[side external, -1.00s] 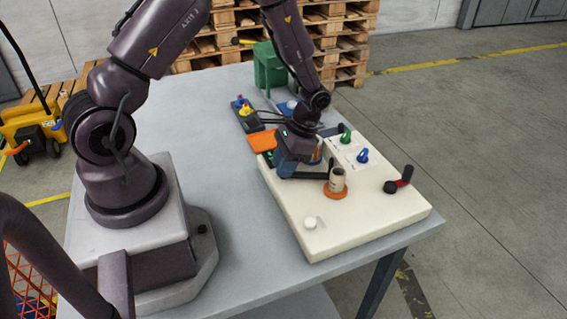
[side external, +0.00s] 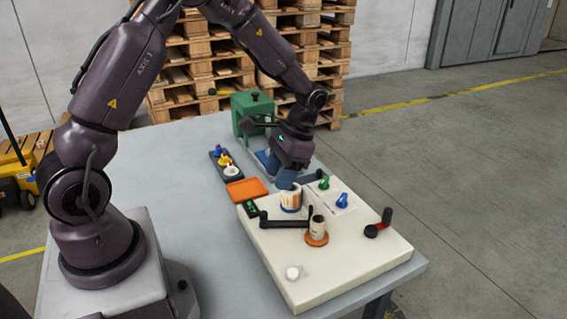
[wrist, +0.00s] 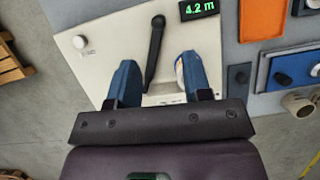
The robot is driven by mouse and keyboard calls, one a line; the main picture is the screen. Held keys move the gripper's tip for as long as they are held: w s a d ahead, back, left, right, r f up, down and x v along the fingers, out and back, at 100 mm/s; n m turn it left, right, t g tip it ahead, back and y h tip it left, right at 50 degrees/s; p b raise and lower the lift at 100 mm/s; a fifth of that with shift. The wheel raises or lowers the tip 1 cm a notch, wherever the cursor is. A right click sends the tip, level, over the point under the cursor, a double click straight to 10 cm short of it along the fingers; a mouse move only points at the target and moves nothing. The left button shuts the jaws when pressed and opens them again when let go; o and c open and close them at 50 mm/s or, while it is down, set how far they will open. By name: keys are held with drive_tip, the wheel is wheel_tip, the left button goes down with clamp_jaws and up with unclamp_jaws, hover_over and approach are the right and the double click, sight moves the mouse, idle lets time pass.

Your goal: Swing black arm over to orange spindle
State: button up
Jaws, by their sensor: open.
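The black arm (side external: 285,222) lies low over the cream board, its free end with a short upright post beside the orange spindle (side external: 317,238). A pale core stands on that spindle; I cannot tell whether the post touches it. In the wrist view the black arm (wrist: 155,50) runs up the picture between my fingers, apart from both. My gripper (side external: 286,183) is open and empty, raised behind the arm, near the white-and-orange roll (side external: 291,199). In the wrist view my gripper (wrist: 158,65) shows two spread blue fingers; the orange spindle is not visible there.
The cream board (side external: 350,255) carries a white knob (side external: 292,273), green (side external: 324,182) and blue (side external: 342,200) knobs, and a black-and-red crank (side external: 378,223). An orange tray (side external: 246,189) and a green machine (side external: 252,115) stand behind. The display (wrist: 199,8) reads 4.2 m.

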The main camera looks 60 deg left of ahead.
drive_tip(key=shift+v, duration=1.25)
drive_tip(key=s+d+r+t, duration=0.4)
drive_tip(key=s+r+t, duration=0.1)
drive_tip(key=s+r, duration=0.3)
drive_tip(key=s+d+r+t, duration=0.4)
drive_tip(key=s+r, duration=0.3)
drive_tip(key=r, duration=0.2)
drive_tip(key=shift+s+d+r+n+t, duration=0.2)
drive_tip(key=shift+s+r+n+t, duration=0.1)
drive_tip(key=shift+s+n+t, duration=0.15)
